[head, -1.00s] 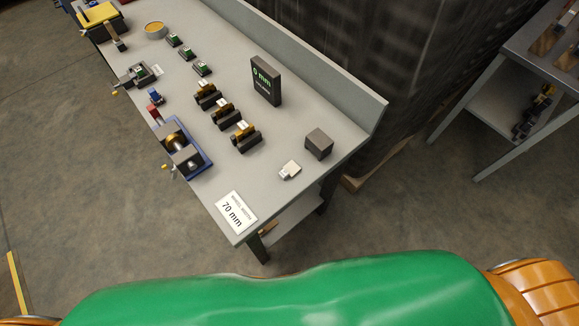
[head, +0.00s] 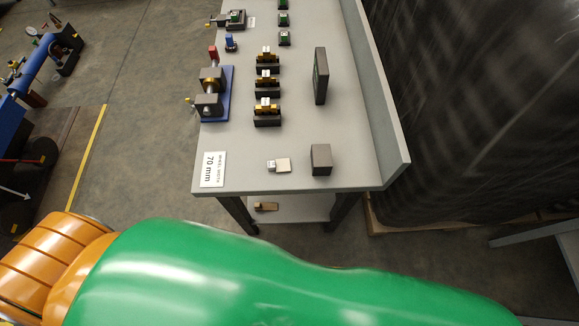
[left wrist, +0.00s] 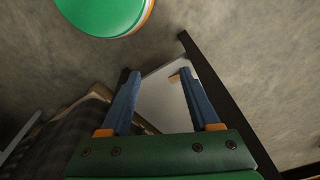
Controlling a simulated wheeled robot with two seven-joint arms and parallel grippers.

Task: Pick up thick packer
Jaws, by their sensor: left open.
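Three gold-and-black pieces with white labels stand in a row on the grey workbench (head: 300,185) in the head view: a near one (head: 267,112), a middle one (head: 266,85) and a far one (head: 267,60). I cannot tell which piece is the thick packer; their labels are too small to read. My left gripper (left wrist: 157,78) shows only in the left wrist view, with its blue fingers apart and nothing between them. Past the fingers are a grey surface and dark bars. My right gripper is in neither view.
A dark block (head: 321,160), a small pale device (head: 279,165) and a "70 mm" card (head: 213,169) lie at the near end. A raised ledge (head: 385,110) borders the right.

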